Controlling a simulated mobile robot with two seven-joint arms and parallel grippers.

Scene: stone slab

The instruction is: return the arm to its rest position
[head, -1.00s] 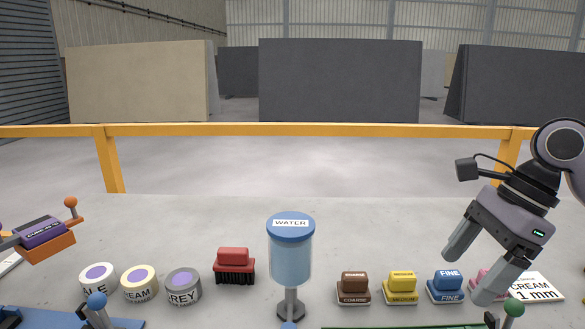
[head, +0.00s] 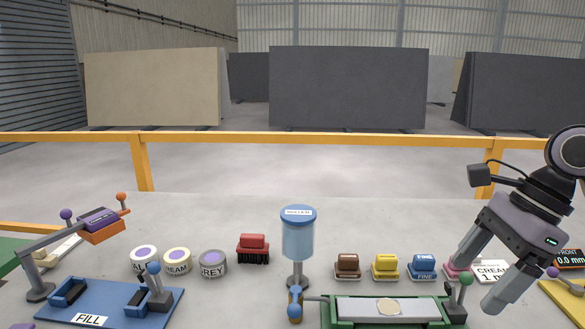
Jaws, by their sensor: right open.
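My right gripper (head: 480,276) comes in from the right in the head view, with its fingers pointing down and to the left. It is open, and nothing shows between its fingers. It hangs in front of the pink block (head: 452,270) and the cream card (head: 491,271), hiding part of both. My left gripper is not in view.
A green fixture (head: 326,312) holds a pale slab with a round cream patch. The blue FILL board (head: 52,313) is at left. Tins, a red brush (head: 253,248), a water dispenser (head: 298,240) and coloured blocks line the stone surface. A yellow board (head: 566,297) is at right.

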